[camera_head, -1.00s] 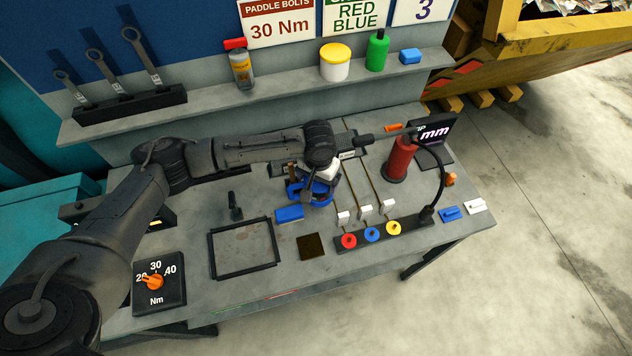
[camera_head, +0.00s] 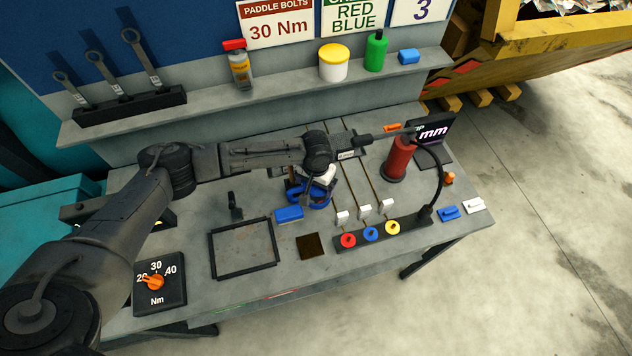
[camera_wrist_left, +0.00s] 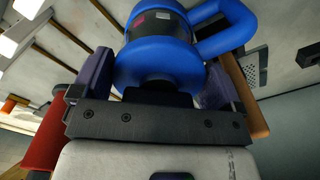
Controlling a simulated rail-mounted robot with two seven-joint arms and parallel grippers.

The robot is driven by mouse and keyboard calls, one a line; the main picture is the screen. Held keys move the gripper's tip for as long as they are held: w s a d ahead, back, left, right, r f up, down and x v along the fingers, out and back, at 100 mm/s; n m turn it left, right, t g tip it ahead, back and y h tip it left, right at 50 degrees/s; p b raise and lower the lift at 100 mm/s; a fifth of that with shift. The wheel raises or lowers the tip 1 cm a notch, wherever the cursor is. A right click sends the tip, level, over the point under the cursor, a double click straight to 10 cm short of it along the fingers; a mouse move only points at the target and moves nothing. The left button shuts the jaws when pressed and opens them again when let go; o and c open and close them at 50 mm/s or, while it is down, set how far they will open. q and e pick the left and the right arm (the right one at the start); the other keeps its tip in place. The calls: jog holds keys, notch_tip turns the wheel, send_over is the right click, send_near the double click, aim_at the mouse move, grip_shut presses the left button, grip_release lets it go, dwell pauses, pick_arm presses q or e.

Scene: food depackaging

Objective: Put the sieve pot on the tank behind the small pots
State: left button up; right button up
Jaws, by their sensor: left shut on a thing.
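My left gripper (camera_wrist_left: 155,90) is shut on a blue, round-bodied thing (camera_wrist_left: 158,62) with a dark, labelled middle and a blue handle-like loop on its right side. Its fingers stand on either side of the blue body. In the head view the blue thing (camera_head: 318,203) is low over the bench, under my left wrist, and partly hidden by it; I cannot tell whether it touches the bench. I cannot make out a sieve pot, a tank or small pots by those names. My right gripper is not in view.
A red cylinder (camera_head: 398,160) and a black block (camera_head: 410,231) with red, blue and yellow knobs stand right of the gripper. Thin rods with white ends lie between. A blue block (camera_head: 289,214), a black frame (camera_head: 213,256) and a dial (camera_head: 159,283) are left and front.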

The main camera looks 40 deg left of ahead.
pick_arm(q)
jog(key=o, duration=1.1)
jog(key=shift+f, duration=0.1)
notch_tip(320, 180, up, 12)
jog(key=shift+r+b, duration=0.15)
jog(key=shift+b, duration=0.35)
jog(key=s+d+f+m+t+h, duration=0.25)
jog(key=s+d+f+m, duration=0.25)
jog(key=s+d+f, duration=0.7)
jog(key=shift+t+h, duration=0.25)
jog(key=shift+t, duration=0.1)
jog(key=s, duration=0.3)
jog(key=s+d, duration=0.1)
jog(key=s, duration=0.4)
jog(key=shift+s+d+r, duration=0.15)
jog(key=shift+s+r, duration=0.15)
jog(key=shift+r, duration=0.1)
jog(key=s+a+y, duration=0.1)
jog(key=s+a, duration=0.1)
jog(key=s, duration=0.1)
jog(key=s+a+y, duration=0.1)
jog(key=s+a, duration=0.2)
jog(key=s, duration=0.1)
jog(key=s+a+n, duration=0.1)
jog(key=s+a, duration=0.1)
jog(key=s, duration=0.1)
jog(key=shift+s+a+y, duration=0.15)
jog(key=shift+y, duration=0.25)
jog(key=shift+c, duration=0.5)
